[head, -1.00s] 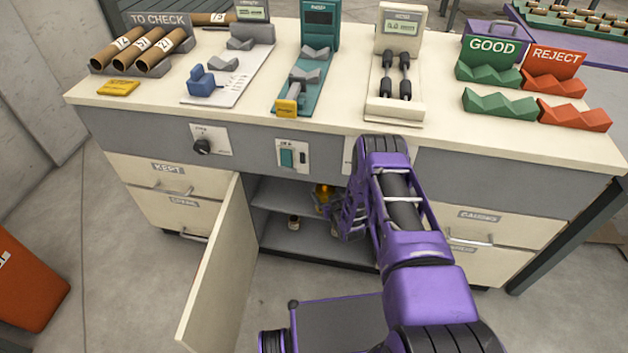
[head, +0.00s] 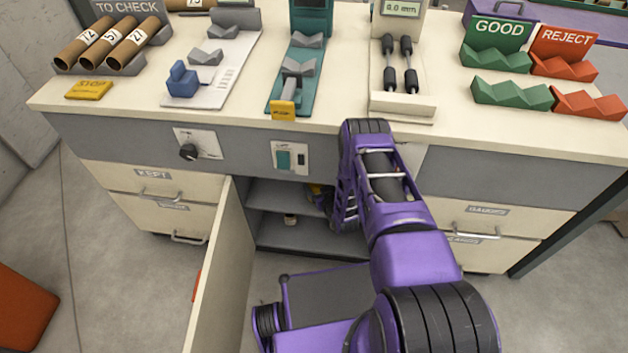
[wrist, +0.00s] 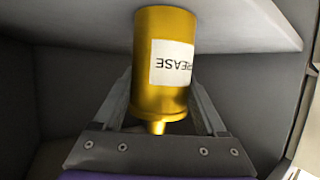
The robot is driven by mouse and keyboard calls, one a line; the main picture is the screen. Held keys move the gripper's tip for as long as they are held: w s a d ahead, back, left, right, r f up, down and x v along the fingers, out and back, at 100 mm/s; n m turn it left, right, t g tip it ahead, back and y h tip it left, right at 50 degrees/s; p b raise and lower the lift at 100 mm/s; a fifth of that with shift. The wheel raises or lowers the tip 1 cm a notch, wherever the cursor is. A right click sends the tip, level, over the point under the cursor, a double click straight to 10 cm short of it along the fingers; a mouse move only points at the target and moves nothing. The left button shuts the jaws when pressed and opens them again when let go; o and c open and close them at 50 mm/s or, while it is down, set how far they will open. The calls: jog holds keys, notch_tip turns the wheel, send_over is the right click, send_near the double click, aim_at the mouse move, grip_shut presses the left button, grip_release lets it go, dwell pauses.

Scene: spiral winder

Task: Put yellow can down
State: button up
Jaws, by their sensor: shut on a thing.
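The yellow can (wrist: 163,70) with a white grease label fills the middle of the wrist view, its lettering upside down in that picture. My gripper (wrist: 158,95) is shut on it, with one grey finger on each side. The wide end of the can overlaps a pale shelf (wrist: 230,25) in the wrist view; I cannot tell whether they touch. In the head view, a small yellow part of the can (head: 316,189) shows inside the open cabinet at shelf height. My arm hides the rest of it and most of the gripper.
The cabinet door (head: 220,270) stands open on the left of the opening. The left part of the shelf (head: 268,198) looks clear.

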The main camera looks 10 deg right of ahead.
jog(key=shift+s+f, duration=0.1)
jog(key=o, duration=1.5)
jog(key=shift+r, duration=0.25)
jog(key=p+v, duration=0.2)
jog(key=v, duration=1)
jog(key=shift+f, duration=0.1)
jog(key=shift+a+p, duration=0.1)
jog(key=shift+p, duration=0.2)
